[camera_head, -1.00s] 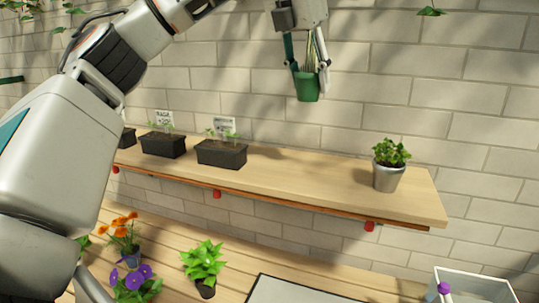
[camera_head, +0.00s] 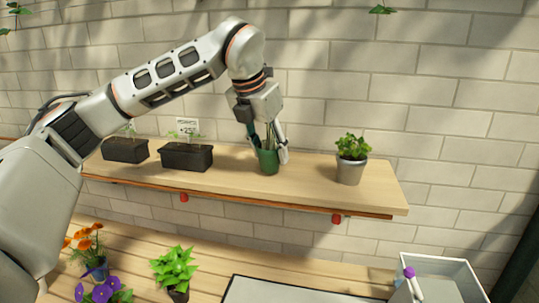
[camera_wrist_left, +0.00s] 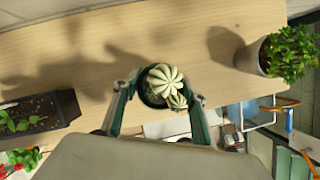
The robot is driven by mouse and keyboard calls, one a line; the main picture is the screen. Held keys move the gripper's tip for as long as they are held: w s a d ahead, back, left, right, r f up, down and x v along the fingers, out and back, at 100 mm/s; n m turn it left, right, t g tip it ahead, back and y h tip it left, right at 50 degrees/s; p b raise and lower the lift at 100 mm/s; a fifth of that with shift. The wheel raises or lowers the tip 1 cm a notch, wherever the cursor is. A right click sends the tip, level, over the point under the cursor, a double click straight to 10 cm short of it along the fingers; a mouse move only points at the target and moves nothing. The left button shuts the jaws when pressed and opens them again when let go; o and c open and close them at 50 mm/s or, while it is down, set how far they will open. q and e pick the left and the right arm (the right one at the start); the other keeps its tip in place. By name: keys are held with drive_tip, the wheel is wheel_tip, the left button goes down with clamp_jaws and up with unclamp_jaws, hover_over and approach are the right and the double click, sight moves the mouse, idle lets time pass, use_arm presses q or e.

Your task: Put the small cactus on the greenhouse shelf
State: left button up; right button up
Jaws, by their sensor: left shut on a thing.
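The small cactus (camera_wrist_left: 165,82) is pale green and ribbed, in a dark green pot (camera_head: 268,162). In the head view the pot is upright at the greenhouse shelf (camera_head: 310,187), between a black planter and a grey potted plant. I cannot tell whether its base touches the board. My left gripper (camera_head: 268,152) comes down from above and is shut on the pot, one finger on each side. The wrist view shows the left gripper (camera_wrist_left: 160,95) around the pot, with the wooden shelf (camera_wrist_left: 160,35) beneath. My right gripper is not in view.
Black seedling planters (camera_head: 187,156) stand left on the shelf, one with a label. A grey pot with a leafy plant (camera_head: 350,160) stands right. Shelf board on both sides of the cactus is clear. Flowers and a clear box (camera_head: 440,275) are on the bench below.

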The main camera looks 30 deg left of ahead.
use_arm(q)
drive_tip(key=shift+f, duration=0.65)
drive_tip(key=o, duration=1.3)
drive_tip(key=shift+f, duration=0.2)
drive_tip(key=shift+c, duration=0.2)
drive_tip(key=shift+r, duration=0.1)
drive_tip(key=shift+r, duration=0.3)
drive_tip(key=v, duration=1.1)
drive_tip(key=shift+s+r+b, duration=0.15)
drive_tip(key=shift+r+b, duration=0.15)
drive_tip(key=shift+b, duration=0.1)
